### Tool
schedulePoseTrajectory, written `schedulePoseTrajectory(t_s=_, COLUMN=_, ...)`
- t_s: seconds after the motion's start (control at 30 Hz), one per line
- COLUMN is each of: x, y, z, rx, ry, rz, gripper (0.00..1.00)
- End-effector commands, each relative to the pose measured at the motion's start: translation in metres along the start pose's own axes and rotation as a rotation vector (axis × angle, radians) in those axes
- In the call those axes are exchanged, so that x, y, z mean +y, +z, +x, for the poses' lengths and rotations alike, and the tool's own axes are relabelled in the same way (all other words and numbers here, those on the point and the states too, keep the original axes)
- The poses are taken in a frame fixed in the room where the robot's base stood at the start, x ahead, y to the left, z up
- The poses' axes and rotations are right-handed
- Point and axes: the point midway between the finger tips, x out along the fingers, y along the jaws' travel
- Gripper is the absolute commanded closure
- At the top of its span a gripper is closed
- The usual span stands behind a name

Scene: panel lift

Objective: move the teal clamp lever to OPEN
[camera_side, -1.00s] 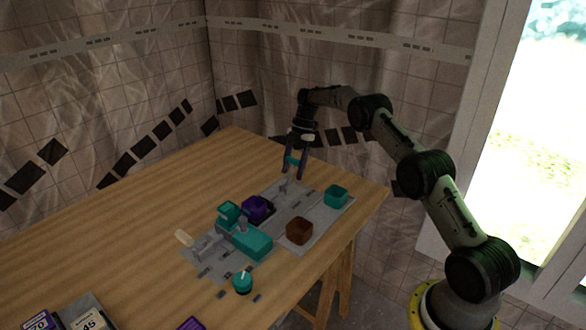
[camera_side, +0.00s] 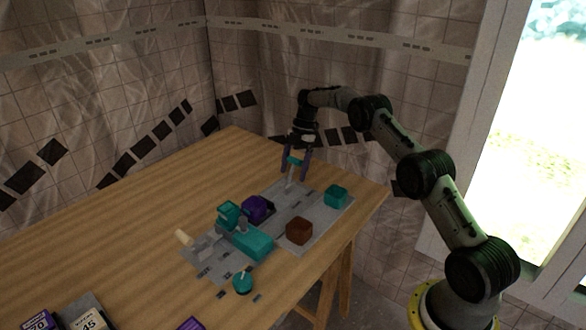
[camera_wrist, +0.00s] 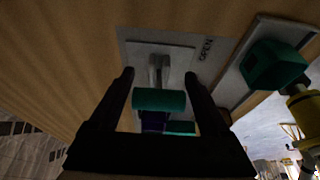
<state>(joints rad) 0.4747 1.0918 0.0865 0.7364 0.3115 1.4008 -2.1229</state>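The teal clamp lever has a teal crossbar handle (camera_side: 296,158) on a grey stem (camera_side: 290,179) that rises nearly upright from the back end of the grey panel (camera_side: 318,218). My gripper (camera_side: 296,172) points down over it. In the wrist view, the teal handle (camera_wrist: 158,99) lies crosswise between the two dark fingers of my gripper (camera_wrist: 159,73), with a small gap showing at each end. The fingers are apart. The stem (camera_wrist: 159,70) runs to a grey plate, with the printed word OPEN (camera_wrist: 205,49) beside it. Any contact with the handle is unclear.
A teal block (camera_side: 336,196), a brown block (camera_side: 299,231) and a purple block (camera_side: 256,207) sit on the panels. Nearer are a long teal block (camera_side: 250,243), a cream-tipped handle (camera_side: 184,238) and a teal knob (camera_side: 243,282). The table's left side is mostly clear.

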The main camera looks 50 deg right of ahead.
Motion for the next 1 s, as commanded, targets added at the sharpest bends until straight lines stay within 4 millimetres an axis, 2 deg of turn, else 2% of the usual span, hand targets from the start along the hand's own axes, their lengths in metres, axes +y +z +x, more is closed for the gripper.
schedulePoseTrajectory(t_s=0.37, x=0.001, y=-0.003, z=-0.004, rx=0.002, ry=0.003, rz=-0.003, gripper=0.1)
schedulePoseTrajectory(t_s=0.47, x=0.002, y=-0.002, z=-0.014, rx=0.002, ry=0.004, rz=-0.003, gripper=0.1)
schedulePoseTrajectory(t_s=0.7, x=0.001, y=-0.002, z=-0.053, rx=0.001, ry=0.005, rz=-0.002, gripper=0.1)
schedulePoseTrajectory(t_s=0.9, x=0.001, y=-0.001, z=-0.072, rx=0.001, ry=0.003, rz=-0.002, gripper=0.1)
schedulePoseTrajectory(t_s=1.0, x=0.001, y=-0.001, z=-0.075, rx=0.002, ry=0.001, rz=-0.001, gripper=0.1)
